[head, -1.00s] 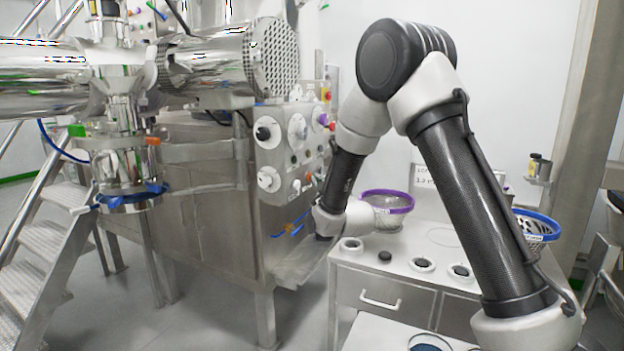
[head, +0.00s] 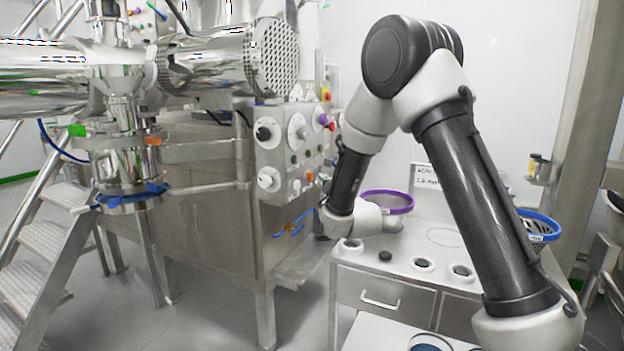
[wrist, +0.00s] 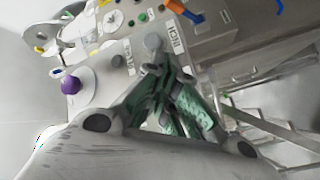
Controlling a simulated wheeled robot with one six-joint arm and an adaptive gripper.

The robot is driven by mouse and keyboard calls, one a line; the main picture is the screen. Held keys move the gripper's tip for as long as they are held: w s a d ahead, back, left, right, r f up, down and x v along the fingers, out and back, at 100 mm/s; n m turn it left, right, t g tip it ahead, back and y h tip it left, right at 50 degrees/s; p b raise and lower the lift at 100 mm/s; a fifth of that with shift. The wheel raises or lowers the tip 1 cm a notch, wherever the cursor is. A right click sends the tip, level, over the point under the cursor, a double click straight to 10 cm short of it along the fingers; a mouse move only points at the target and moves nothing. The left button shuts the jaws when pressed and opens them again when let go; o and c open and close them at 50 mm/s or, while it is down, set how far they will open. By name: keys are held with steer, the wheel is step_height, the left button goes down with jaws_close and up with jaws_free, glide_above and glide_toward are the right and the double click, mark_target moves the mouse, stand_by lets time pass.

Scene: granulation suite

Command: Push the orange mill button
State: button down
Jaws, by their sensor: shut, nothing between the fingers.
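The grey control panel (head: 290,150) stands left of my arm in the head view, with knobs and small buttons on its faces. It also shows in the wrist view, where a purple knob (wrist: 70,84), a green button (wrist: 143,17) and a grey button (wrist: 152,42) stand out. An orange part (wrist: 182,10) with blue beside it shows at the top of the wrist view; I cannot tell whether it is the mill button. My gripper (wrist: 172,66) is shut and empty, its greenish fingertips just below the grey button in the picture. The fingers are not clear in the head view.
A white counter (head: 350,262) with a purple-rimmed sieve (head: 388,200) and a blue-rimmed sieve (head: 540,222) stands below and right of my arm. A steel machine with a blue-ringed outlet (head: 132,198) and metal steps (head: 50,235) are at left.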

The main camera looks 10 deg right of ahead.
steer(key=s+d, duration=0.1)
steer(key=d, duration=0.1)
steer(key=s+d, duration=0.2)
stand_by(0.4)
stand_by(0.5)
